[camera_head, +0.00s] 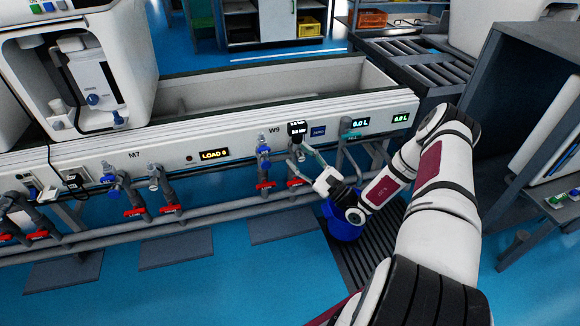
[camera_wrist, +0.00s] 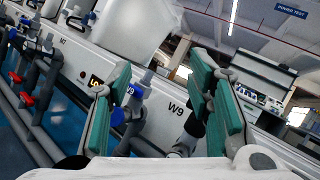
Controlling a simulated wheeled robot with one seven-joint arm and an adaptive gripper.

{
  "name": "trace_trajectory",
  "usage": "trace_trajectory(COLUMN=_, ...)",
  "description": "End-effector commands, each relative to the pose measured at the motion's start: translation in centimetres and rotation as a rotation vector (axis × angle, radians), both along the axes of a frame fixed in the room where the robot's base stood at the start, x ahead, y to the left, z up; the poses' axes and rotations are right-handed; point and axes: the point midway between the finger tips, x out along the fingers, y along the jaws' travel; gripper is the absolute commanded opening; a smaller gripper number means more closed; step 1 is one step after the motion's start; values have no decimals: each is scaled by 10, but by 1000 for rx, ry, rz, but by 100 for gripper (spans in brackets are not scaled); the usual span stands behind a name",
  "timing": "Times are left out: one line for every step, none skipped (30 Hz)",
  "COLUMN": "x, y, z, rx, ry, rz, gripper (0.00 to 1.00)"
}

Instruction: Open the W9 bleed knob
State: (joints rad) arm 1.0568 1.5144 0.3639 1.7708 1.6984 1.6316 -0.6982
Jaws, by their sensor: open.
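The W9 label (camera_head: 274,130) is on the white test bench front. Left of and below it, a blue-knobbed fitting (camera_head: 263,150) stands above a red-handled valve (camera_head: 265,185). I cannot tell for certain which part is the bleed knob. My gripper (camera_head: 308,150) is open and empty, in front of the bench just right of the W9 label. A dark part is half hidden near the right finger.
A small black gauge (camera_head: 297,130) and a blue ZERO button (camera_head: 318,132) are close to my gripper. Pipes and another red-handled valve (camera_head: 297,182) run below. A blue bucket (camera_head: 343,222) stands on the floor grating under my arm. The M7 station is at left.

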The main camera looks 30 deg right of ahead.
Motion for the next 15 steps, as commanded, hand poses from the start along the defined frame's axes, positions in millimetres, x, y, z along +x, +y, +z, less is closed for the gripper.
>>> trace_trajectory(x=-4, y=-12, z=-35, rx=48, ry=7, rz=-82, gripper=46)
trace_trajectory(x=-5, y=-16, z=-49, rx=71, ry=10, rz=-125, gripper=46)
trace_trajectory(x=-8, y=-24, z=-68, rx=97, ry=15, rz=-183, gripper=46)
trace_trajectory(x=-11, y=-27, z=-81, rx=115, ry=19, rz=-222, gripper=46)
trace_trajectory(x=-13, y=-31, z=-92, rx=132, ry=23, rz=-258, gripper=46)
trace_trajectory(x=-17, y=-35, z=-107, rx=150, ry=28, rz=-302, gripper=46)
trace_trajectory(x=-19, y=-38, z=-116, rx=163, ry=33, rz=-332, gripper=46)
trace_trajectory(x=-21, y=-40, z=-124, rx=174, ry=36, rz=-357, gripper=46)
trace_trajectory(x=-24, y=-42, z=-133, rx=186, ry=40, rz=-386, gripper=46)
trace_trajectory(x=-26, y=-43, z=-139, rx=192, ry=42, rz=-404, gripper=46)
trace_trajectory(x=-27, y=-44, z=-143, rx=196, ry=44, rz=-417, gripper=46)
trace_trajectory(x=-28, y=-45, z=-147, rx=201, ry=48, rz=-432, gripper=46)
trace_trajectory(x=-28, y=-46, z=-149, rx=204, ry=48, rz=-438, gripper=46)
trace_trajectory(x=-28, y=-46, z=-150, rx=205, ry=49, rz=-443, gripper=46)
trace_trajectory(x=-26, y=-46, z=-149, rx=206, ry=49, rz=-445, gripper=46)
